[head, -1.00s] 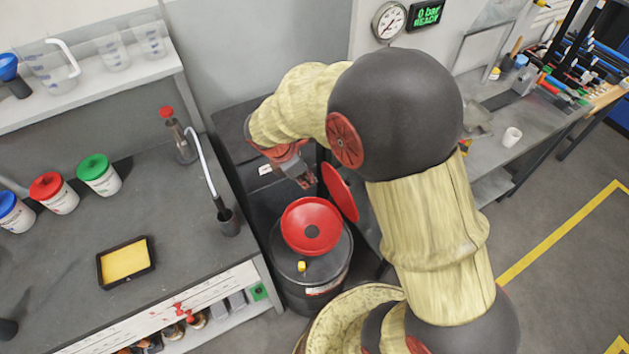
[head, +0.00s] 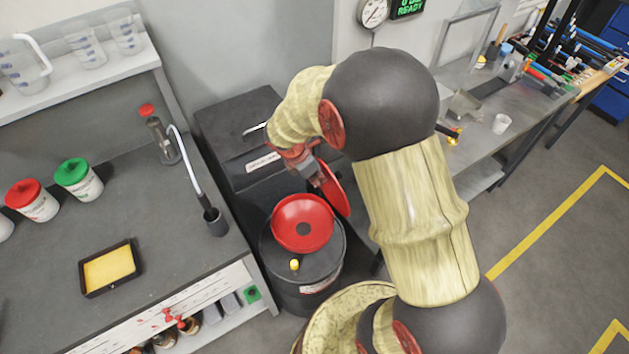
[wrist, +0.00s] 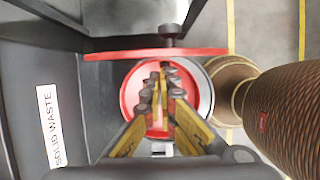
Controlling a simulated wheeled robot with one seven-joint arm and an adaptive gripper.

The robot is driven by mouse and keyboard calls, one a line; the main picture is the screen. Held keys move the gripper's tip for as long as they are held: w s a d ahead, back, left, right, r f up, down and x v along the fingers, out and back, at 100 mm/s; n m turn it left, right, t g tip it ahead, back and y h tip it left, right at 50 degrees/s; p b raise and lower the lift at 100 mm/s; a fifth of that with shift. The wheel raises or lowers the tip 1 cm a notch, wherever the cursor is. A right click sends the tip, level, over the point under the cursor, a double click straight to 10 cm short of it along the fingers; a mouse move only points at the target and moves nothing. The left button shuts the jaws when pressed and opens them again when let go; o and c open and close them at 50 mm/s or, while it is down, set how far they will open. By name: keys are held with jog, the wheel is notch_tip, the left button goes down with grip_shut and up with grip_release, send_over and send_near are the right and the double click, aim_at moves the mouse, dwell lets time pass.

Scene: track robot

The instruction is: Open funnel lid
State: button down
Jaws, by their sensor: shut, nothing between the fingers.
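The red funnel (head: 302,223) sits on top of a dark drum (head: 318,272). Its red lid (head: 334,190) stands raised, roughly upright, at the funnel's back right edge. My gripper (head: 318,179) is beside the lid, on its left side in the head view, and its tips are partly hard to make out there. In the wrist view my gripper (wrist: 163,80) has its fingers close together with nothing between them. The funnel (wrist: 196,85) shows behind the fingers, and the lid (wrist: 125,54) shows edge-on as a red bar above them.
A dark solid waste bin (head: 236,130) stands behind the drum. A yellow cap (head: 294,264) is on the drum top. The left bench (head: 160,230) holds a yellow tray (head: 110,268) and lidded tubs. Open floor (head: 560,250) lies at right.

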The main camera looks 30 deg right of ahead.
jog(key=d+p, duration=0.1)
jog(key=p, duration=0.2)
jog(key=d+r+y+p, duration=0.1)
jog(key=p, duration=0.1)
jog(key=shift+d+p, duration=0.3)
jog(key=shift+p, duration=0.1)
jog(key=shift+w+d+y+p, duration=0.15)
jog(key=shift+d+y+p, duration=0.15)
jog(key=shift+d+p, duration=0.8)
jog(key=shift+d+f+b, duration=0.1)
jog(key=shift+d+b, duration=0.15)
jog(key=shift+b, duration=0.05)
jog(key=shift+a, duration=0.1)
